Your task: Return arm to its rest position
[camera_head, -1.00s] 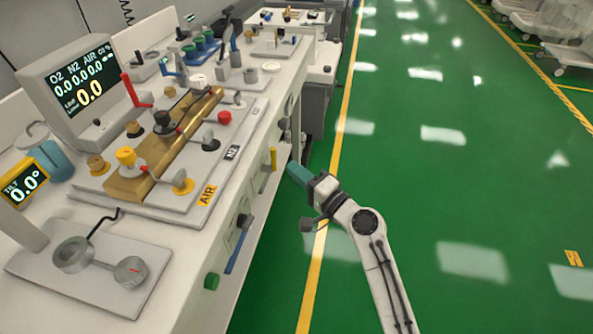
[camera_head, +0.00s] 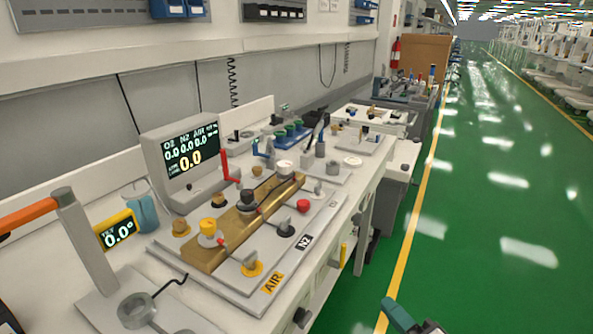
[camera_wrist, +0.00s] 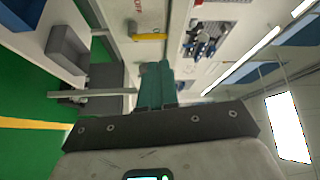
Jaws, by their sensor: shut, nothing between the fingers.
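My gripper (camera_head: 397,312) shows at the bottom edge of the head view, over the green floor to the right of the cart. Only its teal fingers and a bit of the wrist are in that picture; the rest of my arm is out of frame. In the wrist view my gripper's teal fingers (camera_wrist: 155,85) are together, with nothing between them. A cart side with a yellow handle (camera_wrist: 150,37) lies beyond the fingers in that view.
The cart's white top holds a brass block (camera_head: 222,252) with valves, a gas display (camera_head: 188,152) and a tilt display (camera_head: 117,232). More carts stand behind it. A yellow line (camera_head: 408,250) runs along the green floor. The floor to the right (camera_head: 480,265) is clear.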

